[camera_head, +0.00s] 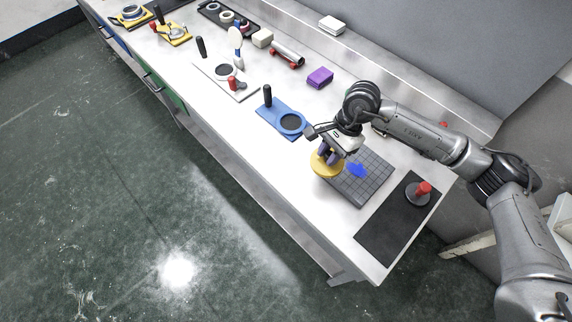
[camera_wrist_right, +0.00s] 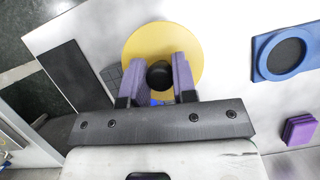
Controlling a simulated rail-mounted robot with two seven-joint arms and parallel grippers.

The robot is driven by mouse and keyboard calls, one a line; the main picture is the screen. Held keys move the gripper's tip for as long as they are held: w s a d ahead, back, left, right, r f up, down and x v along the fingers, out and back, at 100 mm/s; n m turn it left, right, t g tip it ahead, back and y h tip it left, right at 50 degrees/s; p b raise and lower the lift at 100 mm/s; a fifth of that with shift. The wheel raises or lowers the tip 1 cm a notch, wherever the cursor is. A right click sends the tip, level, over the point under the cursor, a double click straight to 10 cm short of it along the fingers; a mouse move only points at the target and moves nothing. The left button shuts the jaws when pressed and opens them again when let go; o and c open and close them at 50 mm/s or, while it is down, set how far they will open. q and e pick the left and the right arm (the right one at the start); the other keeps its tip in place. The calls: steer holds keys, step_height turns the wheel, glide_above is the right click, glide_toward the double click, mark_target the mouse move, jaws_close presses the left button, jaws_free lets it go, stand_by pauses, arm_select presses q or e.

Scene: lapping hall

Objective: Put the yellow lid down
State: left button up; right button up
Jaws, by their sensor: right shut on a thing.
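The yellow lid (camera_head: 322,167) is a round disc with a black knob, seen face-on in the right wrist view (camera_wrist_right: 140,45). My right gripper (camera_head: 329,154) has its purple fingers shut on the black knob (camera_wrist_right: 159,75). In the head view the lid overlaps the left edge of a grey gridded plate (camera_head: 368,182); I cannot tell whether it touches anything below. A blue piece (camera_head: 357,170) shows on the gridded plate. My left gripper is not in view.
A blue plate with a ring (camera_head: 280,118) and black handle lies to the left. A black mat (camera_head: 385,234) carrying a red-knobbed disc (camera_head: 418,195) lies to the right. A purple block (camera_head: 320,77) stands behind. White bench around the lid's front is bare.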

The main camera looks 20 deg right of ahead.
steer(key=n+g, duration=0.1)
steer(key=n, duration=0.1)
steer(key=n+h, duration=0.1)
steer(key=n, duration=0.2)
steer(key=shift+s+r+g, duration=0.1)
steer(key=shift+s+g, duration=0.1)
steer(key=shift+g, duration=0.2)
steer(key=shift+n, duration=0.3)
steer(key=shift+w+a+f, duration=0.15)
steer(key=shift+f, duration=0.05)
steer(key=shift+n, duration=0.3)
steer(key=w+a+f, duration=0.2)
steer(key=w+a+f+b, duration=0.1)
steer(key=w+a+f, duration=0.1)
steer(key=w+a, duration=0.1)
steer(key=w+a+f, duration=0.2)
steer(key=w, duration=0.1)
steer(key=shift+w+a+f+b, duration=0.1)
steer(key=shift+a+f+b, duration=0.2)
steer(key=shift+a+f, duration=0.1)
steer(key=shift+f, duration=1.95)
steer(key=shift+b, duration=0.4)
